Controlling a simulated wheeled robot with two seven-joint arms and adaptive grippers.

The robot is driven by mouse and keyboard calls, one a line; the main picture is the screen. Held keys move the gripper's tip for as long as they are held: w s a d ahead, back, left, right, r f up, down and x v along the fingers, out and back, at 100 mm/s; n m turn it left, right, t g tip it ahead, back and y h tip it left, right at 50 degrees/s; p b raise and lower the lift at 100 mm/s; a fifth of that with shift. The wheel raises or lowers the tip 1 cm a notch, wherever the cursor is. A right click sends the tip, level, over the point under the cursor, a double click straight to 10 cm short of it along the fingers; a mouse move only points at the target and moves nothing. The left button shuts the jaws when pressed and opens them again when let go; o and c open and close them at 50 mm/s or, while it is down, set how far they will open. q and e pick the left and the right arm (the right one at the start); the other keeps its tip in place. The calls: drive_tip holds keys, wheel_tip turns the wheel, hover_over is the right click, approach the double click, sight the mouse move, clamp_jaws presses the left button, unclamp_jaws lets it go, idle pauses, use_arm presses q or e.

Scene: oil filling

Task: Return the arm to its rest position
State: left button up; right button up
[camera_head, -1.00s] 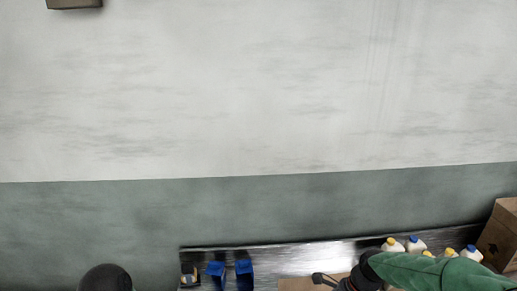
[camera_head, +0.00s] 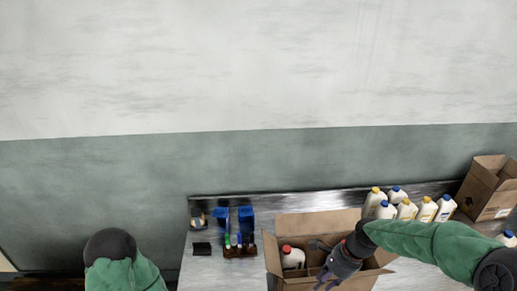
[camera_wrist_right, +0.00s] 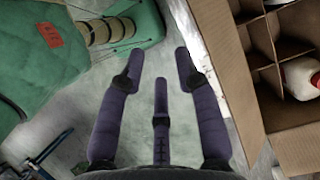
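My right arm reaches in from the right in the head view. Its gripper (camera_head: 328,279) is over or beside the front part of an open cardboard box (camera_head: 318,224); I cannot tell its exact height. In the right wrist view the purple-grey fingers of this gripper (camera_wrist_right: 158,62) are spread with nothing between them. The box (camera_wrist_right: 236,75) is right of the fingers there, with a white bottle (camera_wrist_right: 301,76) in one of its compartments. The red-capped bottle (camera_head: 293,258) shows in the box in the head view. My left gripper is out of view; only its upper arm shows at bottom left.
Several white bottles (camera_head: 427,209) with yellow or blue caps stand behind my right arm on the metal table (camera_head: 205,269). A second open box (camera_head: 488,187) is at the far right. Blue bins (camera_head: 246,219) and a small brown rack (camera_head: 240,251) stand at the left.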

drive_tip(key=s+a+f+n, duration=0.2)
drive_tip(key=s+f+n, duration=0.1)
drive_tip(key=f, duration=0.6)
drive_tip(key=s+a+f+n, duration=0.2)
drive_tip(key=s+f+n, duration=0.15)
drive_tip(key=f, duration=0.65)
drive_tip(key=s+a+f+n, duration=0.4)
drive_tip(key=s+f+n, duration=0.3)
drive_tip(key=s+f, duration=0.3)
use_arm(q)
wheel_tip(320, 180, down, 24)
drive_tip(key=b, duration=2.3)
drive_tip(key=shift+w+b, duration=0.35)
use_arm(e)
wheel_tip(320, 180, down, 21)
drive_tip(key=w+a, duration=0.1)
drive_tip(key=shift+a+n+t, duration=0.35)
drive_tip(key=shift+n+t, duration=0.05)
drive_tip(key=shift+n, duration=0.05)
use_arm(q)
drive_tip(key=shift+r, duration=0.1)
use_arm(e)
drive_tip(key=shift+w, duration=0.1)
